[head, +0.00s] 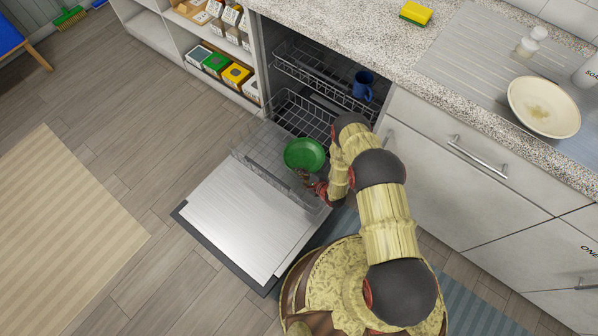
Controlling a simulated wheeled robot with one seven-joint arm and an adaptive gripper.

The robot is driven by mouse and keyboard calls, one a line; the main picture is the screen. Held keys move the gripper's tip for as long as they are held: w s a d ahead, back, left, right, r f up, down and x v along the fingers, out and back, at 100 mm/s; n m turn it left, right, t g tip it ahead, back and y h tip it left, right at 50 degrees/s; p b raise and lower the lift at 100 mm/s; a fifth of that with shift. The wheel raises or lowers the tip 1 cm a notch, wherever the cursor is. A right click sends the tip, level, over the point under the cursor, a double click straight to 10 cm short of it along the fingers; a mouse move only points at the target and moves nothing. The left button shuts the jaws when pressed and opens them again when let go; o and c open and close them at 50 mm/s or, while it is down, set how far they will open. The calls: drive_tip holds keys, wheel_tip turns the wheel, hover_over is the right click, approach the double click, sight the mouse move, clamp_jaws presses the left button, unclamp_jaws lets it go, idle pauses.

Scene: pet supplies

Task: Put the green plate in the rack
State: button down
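The green plate (304,154) is at the lower pulled-out wire rack (262,143) of the open dishwasher, in the head view. Its round face shows, and it looks roughly flat or slightly tilted. I cannot tell whether it touches the rack or is above it. My gripper (307,178) is at the plate's near rim, with its dark fingers overlapping that edge in the picture. The fingers are too small and partly hidden to show whether they are shut on the rim. My arm comes in from the right and covers part of the rack's right side.
The dishwasher door (243,213) lies open on the floor side. The upper rack holds a blue mug (363,86). A cream plate (543,107), a bottle and a sponge (416,13) are on the counter. Shelves (222,62) with boxes stand left.

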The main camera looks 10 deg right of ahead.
drive_tip(key=shift+f, duration=0.2)
drive_tip(key=c, duration=2.3)
unclamp_jaws()
drive_tip(key=shift+o, duration=1.3)
